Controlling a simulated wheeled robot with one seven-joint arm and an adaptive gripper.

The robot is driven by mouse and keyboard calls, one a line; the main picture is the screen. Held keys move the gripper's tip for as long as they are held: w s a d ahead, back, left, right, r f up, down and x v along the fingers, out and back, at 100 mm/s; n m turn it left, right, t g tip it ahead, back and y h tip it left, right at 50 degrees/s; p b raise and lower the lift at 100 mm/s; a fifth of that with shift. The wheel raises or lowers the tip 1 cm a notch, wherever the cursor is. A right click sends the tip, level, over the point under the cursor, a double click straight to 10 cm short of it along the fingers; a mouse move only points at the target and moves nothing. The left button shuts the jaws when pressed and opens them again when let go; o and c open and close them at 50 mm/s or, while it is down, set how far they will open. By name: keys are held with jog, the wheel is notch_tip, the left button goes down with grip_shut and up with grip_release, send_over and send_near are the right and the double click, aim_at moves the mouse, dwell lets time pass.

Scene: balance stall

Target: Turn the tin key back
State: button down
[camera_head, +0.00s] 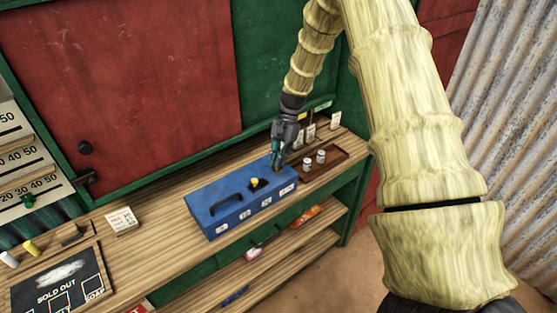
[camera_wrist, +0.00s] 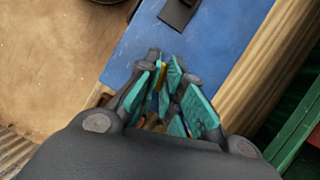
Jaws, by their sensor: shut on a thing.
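The blue tin (camera_head: 232,206) sits on the wooden counter, with a dark handle (camera_head: 226,203) and a yellow knob (camera_head: 254,182) on a black base on its lid. My gripper (camera_head: 278,158) points down at the tin's right end. In the wrist view my gripper (camera_wrist: 168,80) is shut on a small, narrow yellow-orange piece (camera_wrist: 163,72), which looks like the tin key. The fingers hide most of it, so its turn angle cannot be told. The blue lid (camera_wrist: 205,40) lies beneath the fingers.
A brown tray (camera_head: 325,160) with small white jars (camera_head: 307,164) stands just right of the tin. A white card block (camera_head: 121,221) and a sold-out board (camera_head: 60,287) lie to the left. A red panel (camera_head: 120,75) rises behind. Bare counter (camera_head: 160,222) lies left of the tin.

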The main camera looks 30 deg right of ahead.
jog(key=n+g, duration=0.1)
jog(key=n, duration=0.2)
jog(key=shift+n+h, duration=0.3)
jog(key=shift+n, duration=0.1)
jog(key=n, duration=0.1)
jog(key=n+g+h, duration=0.1)
jog(key=n, duration=0.1)
jog(key=shift+w+a+n+b, duration=0.1)
jog(key=shift+a+n+b, duration=0.05)
jog(key=shift+n+b, duration=0.2)
jog(key=n+h, duration=0.1)
jog(key=n, duration=0.2)
jog(key=shift+n+g, duration=0.25)
jog(key=shift+g, duration=0.15)
jog(key=shift+a+n+h, duration=0.1)
jog(key=shift+n+h, duration=0.9)
jog(key=shift+n, duration=0.8)
jog(key=c, duration=1.6)
grip_release()
jog(key=shift+o, duration=0.2)
